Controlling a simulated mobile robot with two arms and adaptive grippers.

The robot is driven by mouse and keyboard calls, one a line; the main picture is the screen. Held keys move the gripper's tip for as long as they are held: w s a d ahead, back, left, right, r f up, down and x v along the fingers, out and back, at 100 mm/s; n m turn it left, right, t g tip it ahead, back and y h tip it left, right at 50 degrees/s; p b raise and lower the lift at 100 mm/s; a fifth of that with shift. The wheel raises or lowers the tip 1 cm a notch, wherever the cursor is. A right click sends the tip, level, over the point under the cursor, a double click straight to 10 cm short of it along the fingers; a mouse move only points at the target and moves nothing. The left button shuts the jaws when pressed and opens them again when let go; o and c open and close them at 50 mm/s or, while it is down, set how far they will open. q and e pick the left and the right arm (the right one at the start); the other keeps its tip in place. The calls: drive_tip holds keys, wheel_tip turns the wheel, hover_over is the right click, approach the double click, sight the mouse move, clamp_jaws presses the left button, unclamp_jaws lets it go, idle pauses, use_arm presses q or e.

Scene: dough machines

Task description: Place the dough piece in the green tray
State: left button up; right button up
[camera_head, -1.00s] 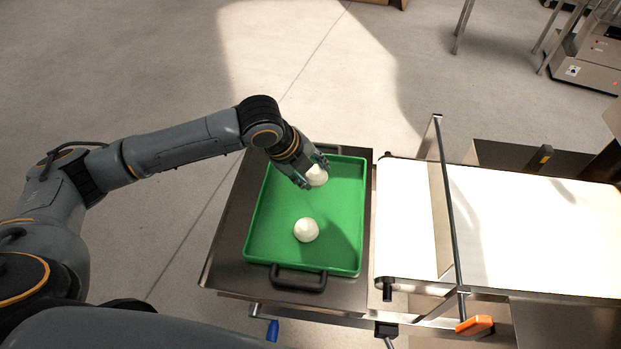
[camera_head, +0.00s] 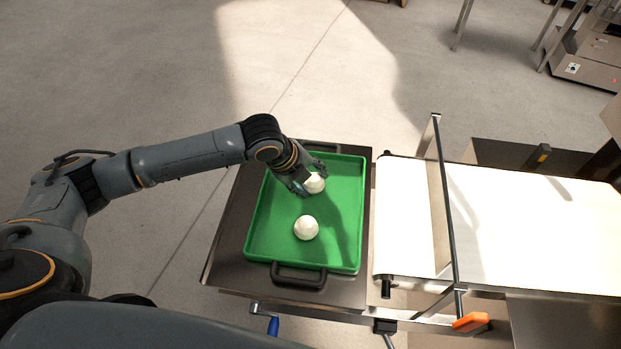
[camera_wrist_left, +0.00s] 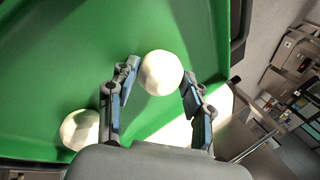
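The green tray (camera_head: 345,235) lies on a dark metal table. Two pale round dough pieces are in it. One dough piece (camera_head: 306,228) sits near the tray's front middle, clear of the gripper; it also shows at lower left in the left wrist view (camera_wrist_left: 80,130). My left gripper looks open. My right gripper is not in view.
A white conveyor belt (camera_head: 405,215) stands right of the tray, with a metal frame bar (camera_head: 446,215) across it. The tray has a black front handle (camera_head: 299,276). Open floor lies beyond the table. The tray's right side is free.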

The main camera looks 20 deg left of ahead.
use_arm(q)
drive_tip(key=v, duration=1.2)
drive_tip(key=shift+r+b, duration=0.15)
drive_tip(key=shift+b, duration=0.15)
